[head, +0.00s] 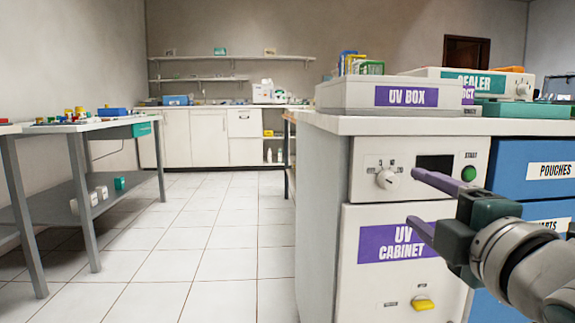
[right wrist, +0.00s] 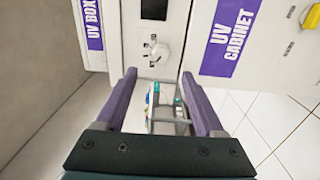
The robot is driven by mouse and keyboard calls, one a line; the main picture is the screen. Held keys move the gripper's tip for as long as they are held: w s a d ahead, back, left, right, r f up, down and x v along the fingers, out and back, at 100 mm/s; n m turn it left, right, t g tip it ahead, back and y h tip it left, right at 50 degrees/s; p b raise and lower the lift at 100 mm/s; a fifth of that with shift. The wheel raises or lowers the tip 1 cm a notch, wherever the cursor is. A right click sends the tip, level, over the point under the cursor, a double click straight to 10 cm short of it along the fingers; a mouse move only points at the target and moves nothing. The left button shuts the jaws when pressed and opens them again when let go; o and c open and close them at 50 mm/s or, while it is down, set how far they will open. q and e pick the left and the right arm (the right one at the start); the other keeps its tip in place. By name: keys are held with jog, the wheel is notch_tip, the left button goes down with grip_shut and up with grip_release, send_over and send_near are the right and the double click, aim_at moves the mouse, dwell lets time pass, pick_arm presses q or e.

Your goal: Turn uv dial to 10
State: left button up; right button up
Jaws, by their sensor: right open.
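The white UV dial (head: 388,179) is on the upper panel of the UV cabinet (head: 345,250), left of a dark display (head: 435,165) and a green start button (head: 468,173). Small marks sit above the dial, too small to read, and I cannot tell its exact setting. My right gripper (head: 411,197) is open and empty, in front of the panel and to the right of the dial in the head view. In the right wrist view, the dial (right wrist: 160,52) shows just beyond the gap between the purple fingertips (right wrist: 158,74), apart from them. My left gripper is not in view.
A yellow handle (head: 423,303) is low on the cabinet door. The UV box (head: 350,95) and a sealer (head: 480,83) stand on the counter above. Blue drawers (head: 510,163) are at the right. Tiled floor left of the cabinet is clear up to a side table (head: 75,126).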

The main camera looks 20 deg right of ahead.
aim_at(392, 183)
jog(key=b+x, duration=0.3)
jog(key=x, duration=0.4)
jog(key=shift+w+d+f, duration=0.15)
jog(key=shift+w, duration=0.2)
jog(key=shift+w+d, duration=0.1)
jog(key=shift+w, duration=0.3)
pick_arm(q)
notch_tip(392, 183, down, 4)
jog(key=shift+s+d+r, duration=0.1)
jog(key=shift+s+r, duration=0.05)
pick_arm(e)
jog(key=c, duration=0.3)
grip_shut()
